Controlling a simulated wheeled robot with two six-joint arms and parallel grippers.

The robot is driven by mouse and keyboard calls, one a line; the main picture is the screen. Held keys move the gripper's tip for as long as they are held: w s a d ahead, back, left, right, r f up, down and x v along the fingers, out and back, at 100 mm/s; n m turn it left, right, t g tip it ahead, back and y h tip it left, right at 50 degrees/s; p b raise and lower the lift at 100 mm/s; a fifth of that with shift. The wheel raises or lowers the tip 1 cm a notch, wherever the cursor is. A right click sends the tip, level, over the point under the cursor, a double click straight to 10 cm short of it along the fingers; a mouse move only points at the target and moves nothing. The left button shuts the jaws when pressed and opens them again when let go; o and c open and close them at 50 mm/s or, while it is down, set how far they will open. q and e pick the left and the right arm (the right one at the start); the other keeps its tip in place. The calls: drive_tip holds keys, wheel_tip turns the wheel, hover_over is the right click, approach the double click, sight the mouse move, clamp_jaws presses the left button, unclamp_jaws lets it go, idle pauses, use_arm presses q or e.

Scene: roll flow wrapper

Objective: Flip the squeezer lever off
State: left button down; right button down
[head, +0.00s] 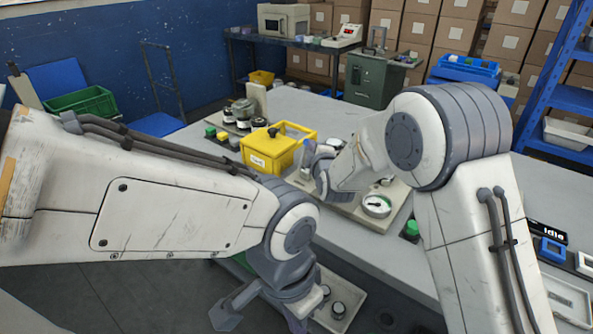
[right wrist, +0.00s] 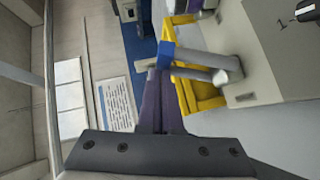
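In the right wrist view, a lever with a blue end (right wrist: 166,54) and a grey rod reaches left from a pale panel; I take it for the squeezer lever. My right gripper (right wrist: 160,80) has its dark purple fingers together, with their tips beside the blue end; I cannot tell whether they touch it. In the head view, my right gripper (head: 311,168) is beside the yellow box and partly hidden by its own arm; the lever is not clear there. My left gripper (head: 262,318) hangs low in front of the table, its fingers apart and empty.
The yellow box (head: 268,152) stands mid-table, left of a board with a round gauge (head: 377,205). Jars and coloured knobs (head: 241,113) stand behind it on the left.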

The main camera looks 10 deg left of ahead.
drive_tip(key=shift+w+d, duration=0.1)
